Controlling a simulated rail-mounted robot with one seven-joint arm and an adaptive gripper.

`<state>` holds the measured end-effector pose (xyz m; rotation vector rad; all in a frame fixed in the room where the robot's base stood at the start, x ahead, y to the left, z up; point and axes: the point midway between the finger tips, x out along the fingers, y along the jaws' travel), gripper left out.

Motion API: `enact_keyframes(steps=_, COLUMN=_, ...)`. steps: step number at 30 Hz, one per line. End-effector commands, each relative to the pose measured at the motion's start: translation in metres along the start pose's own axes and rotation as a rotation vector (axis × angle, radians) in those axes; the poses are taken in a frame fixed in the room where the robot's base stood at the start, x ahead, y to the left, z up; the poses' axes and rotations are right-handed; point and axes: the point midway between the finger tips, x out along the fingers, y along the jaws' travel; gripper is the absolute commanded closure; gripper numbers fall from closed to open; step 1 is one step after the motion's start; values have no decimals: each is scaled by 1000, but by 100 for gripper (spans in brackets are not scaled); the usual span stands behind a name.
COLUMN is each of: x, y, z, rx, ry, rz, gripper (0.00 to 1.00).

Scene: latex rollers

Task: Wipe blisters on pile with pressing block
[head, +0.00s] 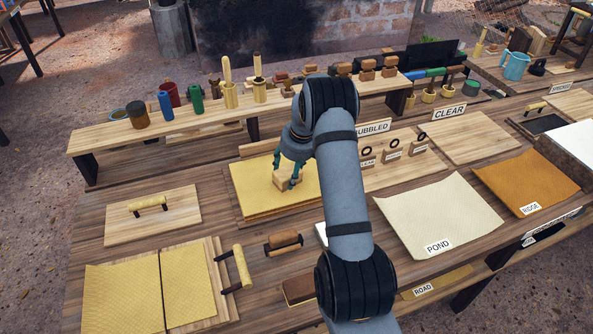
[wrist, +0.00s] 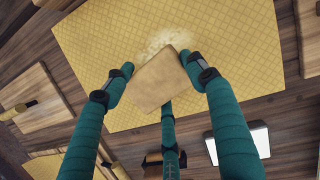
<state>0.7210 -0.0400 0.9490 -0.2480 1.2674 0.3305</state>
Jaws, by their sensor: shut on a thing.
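The pile of yellow patterned sheets (head: 248,203) lies on a board on the table and fills much of the wrist view (wrist: 235,100). My gripper (head: 288,181) is over the pile, shut on the tan pressing block (head: 281,182). In the wrist view the fingers (wrist: 157,68) grip the block (wrist: 165,82) on two sides. A whitish, bumpy patch of blisters (wrist: 166,40) shows on the sheet just beyond the block's edge; the block hides part of the sheet. The block is at or just above the pile; I cannot tell whether it touches.
A raised shelf (head: 140,143) with cups and tools stands behind the pile. Small stands (head: 392,155) and the BUBBLED sign (head: 373,128) are right of my arm. A roller (head: 284,243) lies in front. The POND sheet (head: 437,213) lies to the right.

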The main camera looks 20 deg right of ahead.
Motion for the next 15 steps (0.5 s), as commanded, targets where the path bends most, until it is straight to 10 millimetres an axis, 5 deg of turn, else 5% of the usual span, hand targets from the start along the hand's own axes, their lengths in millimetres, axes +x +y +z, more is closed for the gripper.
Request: enact_keyframes(steps=15, x=2, y=32, z=11, rx=1, ry=-1, rz=0, gripper=93)
